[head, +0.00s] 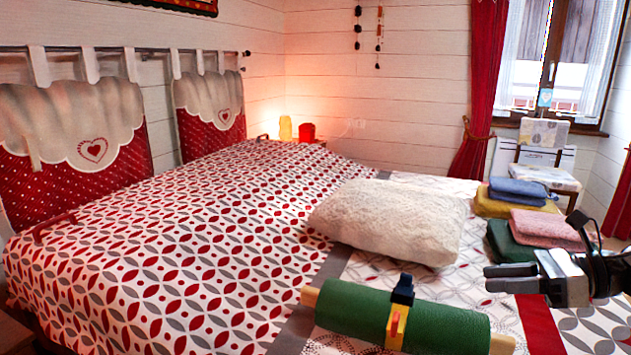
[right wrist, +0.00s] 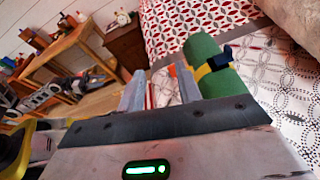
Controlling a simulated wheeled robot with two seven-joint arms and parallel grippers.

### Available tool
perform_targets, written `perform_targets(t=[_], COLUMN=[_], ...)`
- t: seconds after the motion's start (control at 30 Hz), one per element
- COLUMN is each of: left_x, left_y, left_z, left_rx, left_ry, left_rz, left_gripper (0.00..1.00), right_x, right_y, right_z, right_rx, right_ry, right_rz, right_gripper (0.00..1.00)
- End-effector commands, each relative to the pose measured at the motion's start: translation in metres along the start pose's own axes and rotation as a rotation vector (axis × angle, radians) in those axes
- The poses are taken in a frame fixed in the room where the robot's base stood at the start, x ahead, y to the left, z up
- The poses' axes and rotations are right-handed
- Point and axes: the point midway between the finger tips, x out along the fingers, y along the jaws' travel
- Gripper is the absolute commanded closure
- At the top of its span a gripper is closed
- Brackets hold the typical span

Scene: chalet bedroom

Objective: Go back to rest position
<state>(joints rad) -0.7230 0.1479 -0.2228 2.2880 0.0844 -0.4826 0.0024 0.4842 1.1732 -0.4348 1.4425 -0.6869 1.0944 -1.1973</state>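My right gripper (head: 490,278) is at the right of the head view, above the foot end of the bed. Its two fingers are apart with nothing between them, and they also show in the right wrist view (right wrist: 160,90). The left gripper is not in the head view. A grey jointed part at the left of the right wrist view may be my left arm, but it is too small to tell its fingers.
A green roll (head: 355,312) with a yellow and dark blue clip (head: 397,318) lies on the bed (head: 190,250), left of my right gripper. A cream pillow (head: 395,218) and stacked folded towels (head: 545,226) lie beyond. A wooden table (right wrist: 65,50) stands in the right wrist view.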

Motion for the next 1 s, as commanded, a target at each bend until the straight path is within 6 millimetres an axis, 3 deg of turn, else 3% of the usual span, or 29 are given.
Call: perform_targets(t=[0.17, 0.37, 0.47, 0.6, 0.7, 0.83, 0.87, 1.0], left_x=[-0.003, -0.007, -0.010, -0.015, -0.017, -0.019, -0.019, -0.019], left_y=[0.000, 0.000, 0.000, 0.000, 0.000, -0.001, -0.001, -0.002], left_z=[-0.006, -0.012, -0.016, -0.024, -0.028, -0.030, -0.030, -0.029], left_rx=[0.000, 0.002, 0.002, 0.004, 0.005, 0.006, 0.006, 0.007], left_ry=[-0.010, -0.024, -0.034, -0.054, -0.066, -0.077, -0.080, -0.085], left_rz=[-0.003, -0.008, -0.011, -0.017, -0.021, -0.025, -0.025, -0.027], left_gripper=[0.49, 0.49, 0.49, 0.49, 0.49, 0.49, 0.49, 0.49], right_x=[0.049, 0.102, 0.125, 0.143, 0.143, 0.138, 0.136, 0.133], right_y=[0.020, 0.050, 0.072, 0.113, 0.147, 0.193, 0.202, 0.226], right_z=[-0.009, -0.023, -0.037, -0.078, -0.116, -0.155, -0.162, -0.178], right_rx=[0.266, 0.740, 1.113, 1.855, 2.362, 2.846, -2.894, -2.680], right_ry=[-0.152, -0.374, -0.521, -0.782, -0.958, -1.142, 1.163, 1.083], right_rz=[0.025, 0.039, 0.035, -0.015, -0.090, -0.194, 0.215, 0.241], right_gripper=[0.65, 0.65, 0.65, 0.65, 0.65, 0.65, 0.65, 0.65])
